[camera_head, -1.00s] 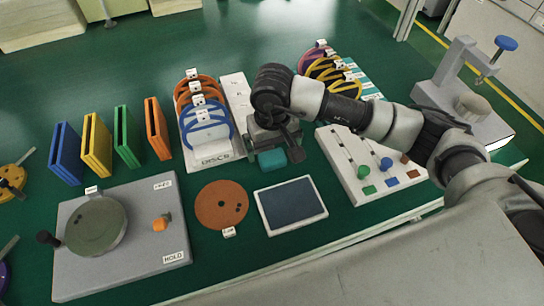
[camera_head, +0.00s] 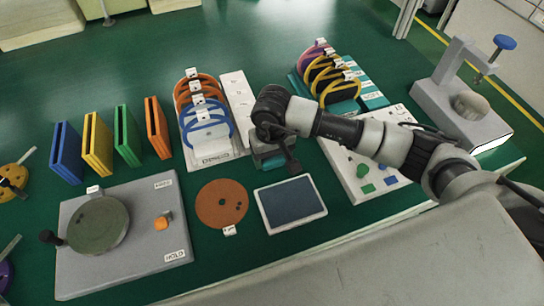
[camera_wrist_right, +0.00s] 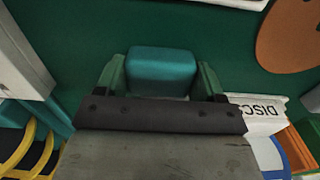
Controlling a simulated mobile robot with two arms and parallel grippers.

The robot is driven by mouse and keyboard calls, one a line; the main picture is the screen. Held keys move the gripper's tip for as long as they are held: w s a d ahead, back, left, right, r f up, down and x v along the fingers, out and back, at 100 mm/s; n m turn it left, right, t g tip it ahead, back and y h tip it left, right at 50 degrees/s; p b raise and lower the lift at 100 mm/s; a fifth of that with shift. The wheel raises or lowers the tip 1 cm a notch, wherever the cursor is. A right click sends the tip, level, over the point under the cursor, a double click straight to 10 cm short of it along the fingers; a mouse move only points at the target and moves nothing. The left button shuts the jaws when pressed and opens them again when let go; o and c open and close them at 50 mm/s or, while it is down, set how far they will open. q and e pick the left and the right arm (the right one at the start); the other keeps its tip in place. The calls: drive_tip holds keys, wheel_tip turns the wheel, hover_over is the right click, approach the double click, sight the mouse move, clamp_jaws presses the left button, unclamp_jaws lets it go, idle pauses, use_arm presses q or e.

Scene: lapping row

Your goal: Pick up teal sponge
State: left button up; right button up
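The teal sponge (camera_wrist_right: 162,70) is a rounded block lying on the green table top. In the right wrist view it sits between the two green fingers of my right gripper (camera_wrist_right: 162,78), with only a narrow margin at each side. The fingers look open around it; firm contact is not clear. In the head view my right gripper (camera_head: 274,158) is low over the table, just right of the white disc rack, and largely hides the sponge. My left gripper is not in view.
The disc rack (camera_head: 217,157) stands close left of the gripper. A dark blue pad in a white frame (camera_head: 291,203) and a brown disc (camera_head: 222,203) lie in front. A white panel with coloured knobs (camera_head: 352,180) is to the right, under my forearm.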

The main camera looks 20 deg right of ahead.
drive_tip(key=shift+c, duration=1)
drive_tip(key=shift+r, duration=0.1)
drive_tip(key=shift+r, duration=0.55)
wheel_tip(320, 180, up, 3)
drive_tip(key=shift+f+b, duration=0.15)
drive_tip(key=shift+b, duration=0.2)
drive_tip(key=s+d+r+b, duration=0.1)
drive_tip(key=s+d+r, duration=0.6)
drive_tip(key=d, duration=0.2)
drive_tip(key=shift+s, duration=0.2)
drive_tip(key=shift+o, duration=1)
drive_tip(key=shift+c, duration=0.7)
